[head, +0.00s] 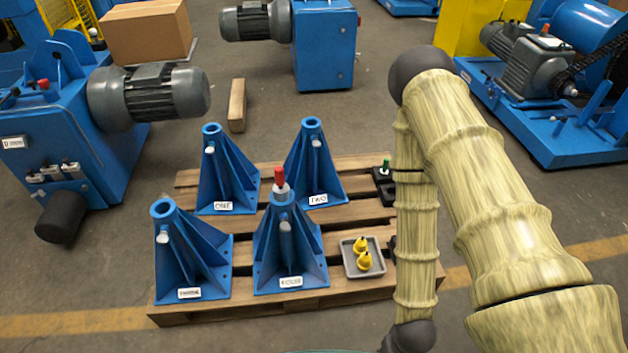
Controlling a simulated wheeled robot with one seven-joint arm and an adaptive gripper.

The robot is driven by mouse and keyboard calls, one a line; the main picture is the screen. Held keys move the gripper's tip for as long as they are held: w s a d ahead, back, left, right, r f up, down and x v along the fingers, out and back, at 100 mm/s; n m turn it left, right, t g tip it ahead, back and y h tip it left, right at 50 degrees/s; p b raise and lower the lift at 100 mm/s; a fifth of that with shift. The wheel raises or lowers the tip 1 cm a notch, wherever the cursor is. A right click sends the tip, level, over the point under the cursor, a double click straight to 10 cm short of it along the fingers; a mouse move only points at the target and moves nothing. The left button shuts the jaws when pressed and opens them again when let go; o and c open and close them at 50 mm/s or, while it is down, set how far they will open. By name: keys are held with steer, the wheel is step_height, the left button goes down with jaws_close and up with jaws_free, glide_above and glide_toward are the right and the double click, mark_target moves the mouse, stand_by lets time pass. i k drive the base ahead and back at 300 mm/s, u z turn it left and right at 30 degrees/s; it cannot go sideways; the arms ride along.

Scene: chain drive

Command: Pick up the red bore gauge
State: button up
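A red-topped gauge (280,180) with a pale collar stands upright in the top of the front right blue stand (288,245), whose label is too blurred to read surely. It looks like the red bore gauge. My arm comes in from the right and bends down past the pallet's right side. My gripper is not in view, so I cannot see whether it is open or shut. Nothing of my arm touches the red gauge in this view.
Other blue stands marked ONE (222,175) and TWO (312,165), and a front left stand (190,255), share the wooden pallet (345,308). A grey tray (351,271) holds yellow pieces. A green-topped piece (385,166) sits in a black block, partly behind my arm.

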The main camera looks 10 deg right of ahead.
mark_target(281, 190)
steer(key=u, duration=0.35)
steer(key=k, duration=0.95)
steer(key=u, duration=1.5)
steer(key=i, duration=0.75)
steer(key=z, duration=0.7)
steer(key=i, duration=0.7)
steer(key=z, duration=0.65)
